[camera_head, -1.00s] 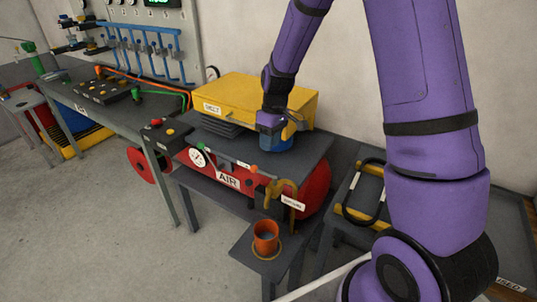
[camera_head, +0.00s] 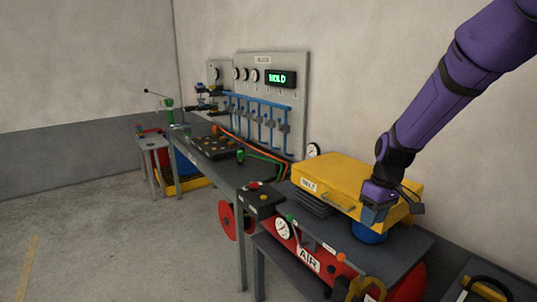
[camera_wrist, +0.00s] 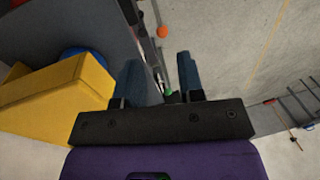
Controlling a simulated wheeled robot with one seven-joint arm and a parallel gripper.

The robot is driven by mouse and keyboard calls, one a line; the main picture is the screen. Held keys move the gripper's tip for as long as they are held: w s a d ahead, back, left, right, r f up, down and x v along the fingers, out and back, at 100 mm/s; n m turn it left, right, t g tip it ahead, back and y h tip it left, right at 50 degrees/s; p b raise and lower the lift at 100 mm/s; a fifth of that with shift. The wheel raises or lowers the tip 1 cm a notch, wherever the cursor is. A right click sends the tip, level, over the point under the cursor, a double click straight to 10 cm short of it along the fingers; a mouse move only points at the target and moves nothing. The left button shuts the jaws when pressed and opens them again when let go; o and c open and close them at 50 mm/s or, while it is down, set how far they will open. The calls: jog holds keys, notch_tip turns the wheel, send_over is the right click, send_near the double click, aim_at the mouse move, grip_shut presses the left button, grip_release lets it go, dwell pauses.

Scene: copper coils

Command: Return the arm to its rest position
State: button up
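My purple arm reaches in from the upper right of the head view. My gripper (camera_head: 374,214) is beside the yellow box labelled BELT (camera_head: 335,180), above the grey top of the air compressor bench. In the wrist view my gripper (camera_wrist: 158,68) has its two dark blue fingers apart, with nothing between them. The yellow box (camera_wrist: 55,100) lies to the left of the fingers there. A blue round object (camera_head: 369,233) sits just below and behind the gripper in the head view; whether they touch cannot be told.
The red compressor tank labelled AIR (camera_head: 308,260) is under the bench. A control box with buttons (camera_head: 257,199) stands to the left. A workbench (camera_head: 215,165) with blue pipes (camera_head: 258,118) runs along the wall. The floor (camera_head: 110,240) at left is open.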

jog(key=s+r+m+t+h, duration=0.1)
jog(key=s+r+m+t, duration=0.2)
jog(key=s+r, duration=1.05)
jog(key=s+r+m+t, duration=0.1)
jog(key=s+r, duration=0.2)
jog(key=s, duration=0.3)
jog(key=s+d+r+m+t, duration=0.1)
jog(key=s+r, duration=0.2)
jog(key=s, duration=0.3)
jog(key=shift+s+d+r+m+t+h, duration=0.2)
jog(key=shift+s+d+m+t+h, duration=0.1)
jog(key=shift+m+h, duration=0.1)
